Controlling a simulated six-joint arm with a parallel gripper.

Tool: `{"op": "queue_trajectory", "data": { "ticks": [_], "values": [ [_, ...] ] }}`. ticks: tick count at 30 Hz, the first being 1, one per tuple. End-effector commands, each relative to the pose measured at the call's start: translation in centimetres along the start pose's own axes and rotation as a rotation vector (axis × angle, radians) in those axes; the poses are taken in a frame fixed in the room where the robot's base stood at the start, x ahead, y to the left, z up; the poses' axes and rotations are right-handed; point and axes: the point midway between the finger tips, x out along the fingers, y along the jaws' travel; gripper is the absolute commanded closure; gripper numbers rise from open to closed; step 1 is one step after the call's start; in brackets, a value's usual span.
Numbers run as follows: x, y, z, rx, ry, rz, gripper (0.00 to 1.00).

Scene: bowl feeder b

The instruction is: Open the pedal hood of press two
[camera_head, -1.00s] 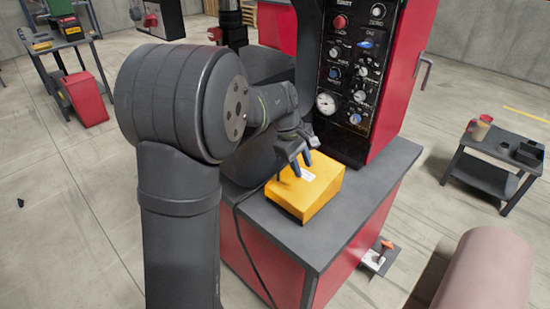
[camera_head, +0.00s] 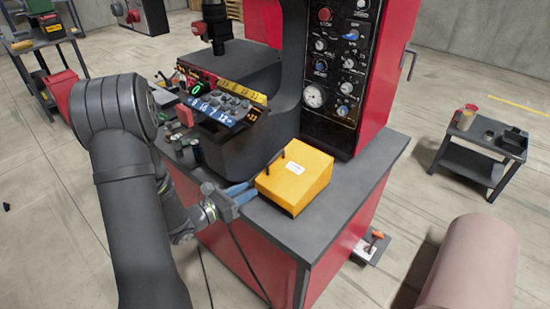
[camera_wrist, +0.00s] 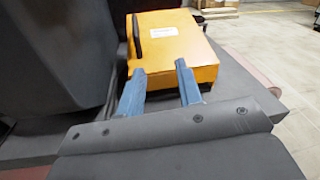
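A yellow box-shaped hood (camera_head: 298,184) with a sloping top and a white label sits on the grey bench top beside the press. A dark bar-like handle (camera_head: 275,161) stands at its upper left edge; it also shows in the wrist view (camera_wrist: 137,38). My gripper (camera_head: 252,189) is low at the near left side of the hood, fingers pointing at it. In the wrist view, the two blue fingers of my gripper (camera_wrist: 160,69) are apart and empty, at the hood's near face. I cannot tell whether they touch it. The hood looks closed; its inside is hidden.
The press control panel (camera_head: 338,60) rises behind the hood. A button console (camera_head: 225,100) and small jars stand left of it. A pedal-like item (camera_head: 372,246) lies on the floor right of the bench. A side table (camera_head: 485,150) stands far right.

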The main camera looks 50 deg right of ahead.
Motion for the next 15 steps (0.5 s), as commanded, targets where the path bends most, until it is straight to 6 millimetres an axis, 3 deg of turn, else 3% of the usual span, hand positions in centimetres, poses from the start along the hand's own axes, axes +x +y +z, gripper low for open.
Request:
{"op": "queue_trajectory", "data": {
  "ticks": [3, 6, 11, 15],
  "values": [
    [-1.3, 2.2, 1.4, -0.002, -0.054, 0.077, 0.67],
    [-1.2, 2.7, 1.8, -0.002, -0.067, 0.093, 0.67],
    [0.8, 2.7, 1.9, -0.002, -0.065, 0.090, 0.67],
    [3.7, 2.9, 2.0, -0.001, -0.063, 0.087, 0.67]
  ]
}}
